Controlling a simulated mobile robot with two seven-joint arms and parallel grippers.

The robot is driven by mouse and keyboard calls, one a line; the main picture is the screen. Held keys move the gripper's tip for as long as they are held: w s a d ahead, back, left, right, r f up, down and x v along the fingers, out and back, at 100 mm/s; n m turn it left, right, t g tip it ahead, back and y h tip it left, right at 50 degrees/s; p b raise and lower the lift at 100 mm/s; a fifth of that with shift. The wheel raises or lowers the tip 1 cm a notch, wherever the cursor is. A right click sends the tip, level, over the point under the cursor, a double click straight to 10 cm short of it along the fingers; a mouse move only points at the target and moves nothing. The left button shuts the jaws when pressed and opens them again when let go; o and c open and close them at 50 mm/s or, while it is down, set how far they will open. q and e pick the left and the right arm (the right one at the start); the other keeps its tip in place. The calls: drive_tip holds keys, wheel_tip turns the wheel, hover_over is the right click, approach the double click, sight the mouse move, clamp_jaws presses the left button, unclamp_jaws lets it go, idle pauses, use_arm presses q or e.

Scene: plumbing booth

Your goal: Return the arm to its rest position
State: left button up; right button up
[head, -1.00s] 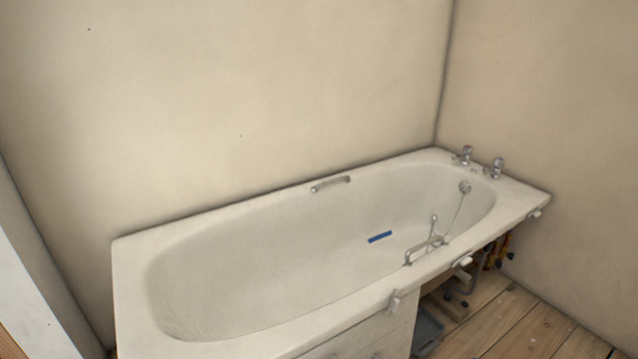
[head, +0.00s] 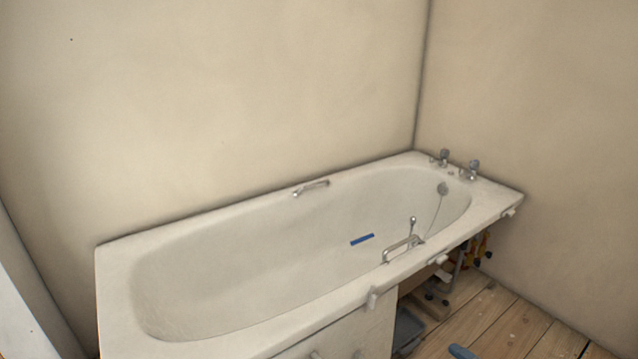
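Neither of my grippers shows in the head view, and no clear part of my arms is in it. A white bathtub (head: 118,287) fills the middle of the view, set against the back wall. A small blue strip (head: 362,239) lies inside the tub. A metal grab handle (head: 403,248) is on the near rim and another handle (head: 311,188) is on the far rim. Two chrome taps (head: 470,170) stand at the tub's right end.
Under the tub's right part is an open space with pipes and yellow-orange items (head: 478,247). A grey tray (head: 408,329) lies on the floor there. A blue object (head: 461,352) shows at the bottom edge.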

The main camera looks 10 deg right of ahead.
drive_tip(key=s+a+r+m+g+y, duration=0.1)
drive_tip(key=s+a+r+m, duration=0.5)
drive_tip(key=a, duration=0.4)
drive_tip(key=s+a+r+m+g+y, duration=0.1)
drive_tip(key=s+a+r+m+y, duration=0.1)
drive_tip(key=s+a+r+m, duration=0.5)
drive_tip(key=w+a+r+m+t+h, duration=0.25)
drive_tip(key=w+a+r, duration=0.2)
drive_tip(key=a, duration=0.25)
use_arm(q)
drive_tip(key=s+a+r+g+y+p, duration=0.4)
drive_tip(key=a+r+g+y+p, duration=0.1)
drive_tip(key=p, duration=3.1)
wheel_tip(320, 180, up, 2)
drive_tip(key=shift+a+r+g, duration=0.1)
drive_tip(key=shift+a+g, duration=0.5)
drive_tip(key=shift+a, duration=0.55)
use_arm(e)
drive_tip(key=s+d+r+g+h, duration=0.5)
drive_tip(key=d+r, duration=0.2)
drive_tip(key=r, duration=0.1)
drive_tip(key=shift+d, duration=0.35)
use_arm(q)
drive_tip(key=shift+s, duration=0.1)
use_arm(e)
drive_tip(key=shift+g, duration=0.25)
